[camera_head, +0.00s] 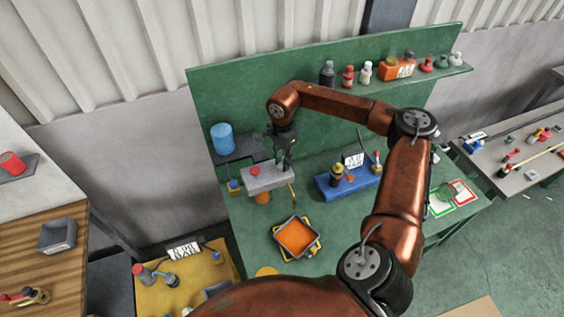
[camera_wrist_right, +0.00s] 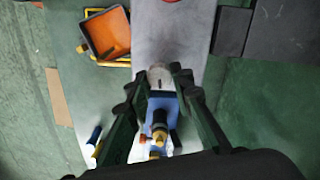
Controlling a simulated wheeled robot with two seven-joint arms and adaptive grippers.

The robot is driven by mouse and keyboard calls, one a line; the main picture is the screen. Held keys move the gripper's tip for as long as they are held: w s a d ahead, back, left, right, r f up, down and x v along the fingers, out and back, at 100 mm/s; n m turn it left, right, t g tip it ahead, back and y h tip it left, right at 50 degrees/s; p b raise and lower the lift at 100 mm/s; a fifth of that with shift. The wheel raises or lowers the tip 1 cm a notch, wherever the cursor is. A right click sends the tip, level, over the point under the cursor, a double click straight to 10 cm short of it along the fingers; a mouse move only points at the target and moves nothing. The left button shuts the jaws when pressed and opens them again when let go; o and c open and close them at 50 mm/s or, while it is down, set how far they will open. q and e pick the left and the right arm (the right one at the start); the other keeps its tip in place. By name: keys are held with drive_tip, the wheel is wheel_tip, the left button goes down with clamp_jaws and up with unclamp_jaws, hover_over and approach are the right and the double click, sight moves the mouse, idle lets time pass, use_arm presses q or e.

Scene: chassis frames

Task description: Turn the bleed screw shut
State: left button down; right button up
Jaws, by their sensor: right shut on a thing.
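My right gripper (camera_head: 283,158) is at the right end of the grey block (camera_head: 266,181) on the green bench. In the right wrist view, the right gripper (camera_wrist_right: 158,82) has its fingertips on either side of a small round grey head with a dark slot, which looks like the bleed screw (camera_wrist_right: 160,75). The fingers appear to be shut on it. The head sits at the near end of the pale grey block (camera_wrist_right: 172,45). In the head view the fingers hide the screw. My left gripper is not in view.
An orange tray (camera_head: 297,236) stands in front of the block. A blue block (camera_head: 347,187) with brass fittings stands to its right. A blue cylinder (camera_head: 222,138) stands behind left. Bottles line the shelf (camera_head: 440,73). Bare bench lies right of the tray.

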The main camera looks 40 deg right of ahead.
drive_tip(key=shift+m, duration=0.3)
clamp_jaws()
drive_tip(key=shift+f+m+b, duration=0.1)
drive_tip(key=shift+m+b, duration=0.55)
drive_tip(key=shift+m, duration=0.25)
drive_tip(key=m+b, duration=0.1)
drive_tip(key=m, duration=0.1)
drive_tip(key=shift+m, duration=0.3)
drive_tip(key=m+b, duration=0.1)
drive_tip(key=m, duration=0.2)
drive_tip(key=shift+m+b, duration=0.3)
drive_tip(key=m+b, duration=0.1)
drive_tip(key=m, duration=0.4)
drive_tip(key=m+b, duration=0.1)
drive_tip(key=m, duration=0.4)
drive_tip(key=shift+m, duration=0.4)
drive_tip(key=o, duration=1)
unclamp_jaws()
